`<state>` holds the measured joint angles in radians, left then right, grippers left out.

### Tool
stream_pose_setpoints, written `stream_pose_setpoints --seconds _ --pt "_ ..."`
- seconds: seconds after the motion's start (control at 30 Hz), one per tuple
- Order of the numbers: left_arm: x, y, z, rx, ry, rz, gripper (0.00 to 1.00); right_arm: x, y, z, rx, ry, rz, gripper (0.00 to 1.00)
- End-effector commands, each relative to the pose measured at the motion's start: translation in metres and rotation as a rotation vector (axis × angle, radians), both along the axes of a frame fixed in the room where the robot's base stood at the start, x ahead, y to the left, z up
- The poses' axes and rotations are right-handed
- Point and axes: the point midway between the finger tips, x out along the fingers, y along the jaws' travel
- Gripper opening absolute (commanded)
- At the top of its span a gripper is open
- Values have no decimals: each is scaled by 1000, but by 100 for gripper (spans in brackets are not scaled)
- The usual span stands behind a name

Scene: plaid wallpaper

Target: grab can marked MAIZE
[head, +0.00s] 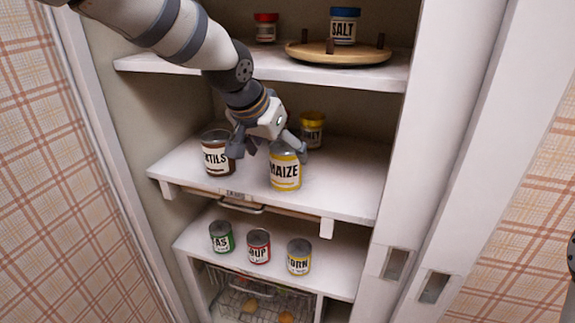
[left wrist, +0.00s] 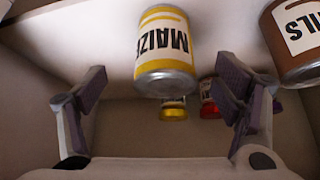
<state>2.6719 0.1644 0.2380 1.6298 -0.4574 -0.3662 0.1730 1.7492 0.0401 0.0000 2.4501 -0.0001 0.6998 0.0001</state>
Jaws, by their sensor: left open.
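The MAIZE can (head: 286,172) has a white and yellow label and stands upright on the middle shelf, near its front edge. My left gripper (head: 270,150) is at the can's upper part in the head view. In the left wrist view the MAIZE can (left wrist: 165,55) appears upside down, ahead of and between the open fingers of my left gripper (left wrist: 165,105). No finger visibly touches it there. The gripper covers part of the can's top in the head view. My right gripper is not in view.
A brown jar (head: 217,157) with a label ending in "TILS" stands just left of the MAIZE can. A yellow-lidded jar (head: 312,130) stands behind. The upper shelf (head: 330,75) overhangs, holding a SALT jar (head: 344,27). Smaller cans, including a corn can (head: 299,257), stand below.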

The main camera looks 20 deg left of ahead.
Motion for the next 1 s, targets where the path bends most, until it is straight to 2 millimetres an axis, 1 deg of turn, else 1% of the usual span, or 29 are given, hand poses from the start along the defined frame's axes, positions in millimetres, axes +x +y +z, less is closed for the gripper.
stream_pose_setpoints --seconds 0.03,0.1,0.23,0.43,0.53,0.73,0.77,0.8,0.87,0.9,0.97,1.0 --pt "6 -2 -21 0 16 -2 83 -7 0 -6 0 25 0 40" --pt "13 -3 -30 1 14 -2 83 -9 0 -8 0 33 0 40" --pt "21 -4 -40 -1 8 -1 83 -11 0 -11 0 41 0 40" --pt "40 -3 -74 0 10 -2 83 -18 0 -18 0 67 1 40" --pt "45 -4 -78 -1 5 0 83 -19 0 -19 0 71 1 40" --pt "45 -5 -75 -1 1 -1 83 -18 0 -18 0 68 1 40" --pt "45 -5 -75 -1 1 -1 76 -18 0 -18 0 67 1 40" --pt "45 -5 -75 -1 1 -1 67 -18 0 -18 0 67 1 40" --pt "45 -5 -75 -1 1 -1 54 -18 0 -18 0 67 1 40" --pt "45 -5 -75 -1 1 -1 44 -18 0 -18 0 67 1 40" --pt "45 -5 -75 -1 1 -1 31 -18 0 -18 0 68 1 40" --pt "45 -4 -75 0 2 -1 22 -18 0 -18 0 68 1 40"
